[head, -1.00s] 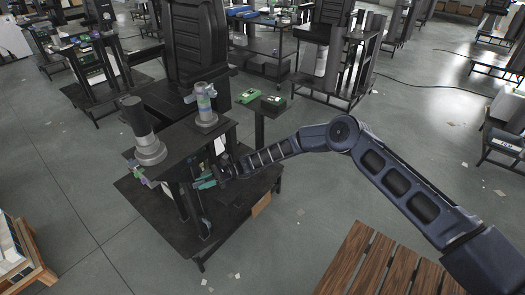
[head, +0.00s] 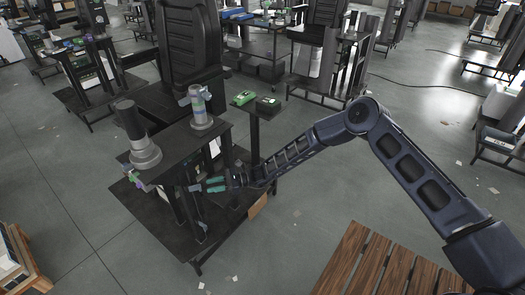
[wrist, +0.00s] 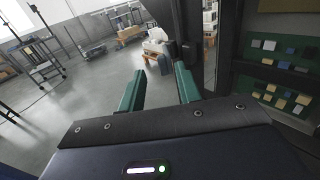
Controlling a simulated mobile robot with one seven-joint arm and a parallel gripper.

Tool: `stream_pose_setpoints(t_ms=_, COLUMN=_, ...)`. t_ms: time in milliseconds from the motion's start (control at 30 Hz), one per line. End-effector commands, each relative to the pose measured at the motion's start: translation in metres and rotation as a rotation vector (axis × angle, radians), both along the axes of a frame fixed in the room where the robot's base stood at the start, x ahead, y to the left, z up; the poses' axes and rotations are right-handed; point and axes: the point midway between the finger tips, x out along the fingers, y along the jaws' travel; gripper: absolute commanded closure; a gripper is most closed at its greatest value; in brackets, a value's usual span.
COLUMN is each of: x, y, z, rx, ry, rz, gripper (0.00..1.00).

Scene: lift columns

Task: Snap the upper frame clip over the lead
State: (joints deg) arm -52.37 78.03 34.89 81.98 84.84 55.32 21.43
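My gripper (head: 211,185) has teal fingers and is beside the upright posts under the dark workstation top (head: 180,150) in the head view. In the wrist view its two fingers (wrist: 160,88) are apart with nothing between them. A dark upright (wrist: 190,25) stands just beyond the right finger, with a small dark block (wrist: 188,52) on its side. I cannot tell whether this block is the upper frame clip. I cannot make out the lead in either view.
A grey-and-black cylinder (head: 139,140) and a canister (head: 199,107) stand on the workstation top. Green devices (head: 243,98) sit on a small stand behind. A slatted wooden table (head: 375,265) is at front right. A panel with coloured tiles (wrist: 280,70) is right in the wrist view.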

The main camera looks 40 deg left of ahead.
Motion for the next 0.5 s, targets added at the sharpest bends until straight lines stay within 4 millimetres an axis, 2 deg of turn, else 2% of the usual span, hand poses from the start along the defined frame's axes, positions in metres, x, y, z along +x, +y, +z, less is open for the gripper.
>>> stream_pose_setpoints(t_ms=300, x=0.042, y=-0.032, z=0.0, rx=0.0, ry=0.002, rz=-0.001, gripper=0.66)
stream_pose_setpoints(t_ms=500, x=0.062, y=-0.041, z=0.025, rx=0.029, ry=-0.068, rz=0.019, gripper=0.66)
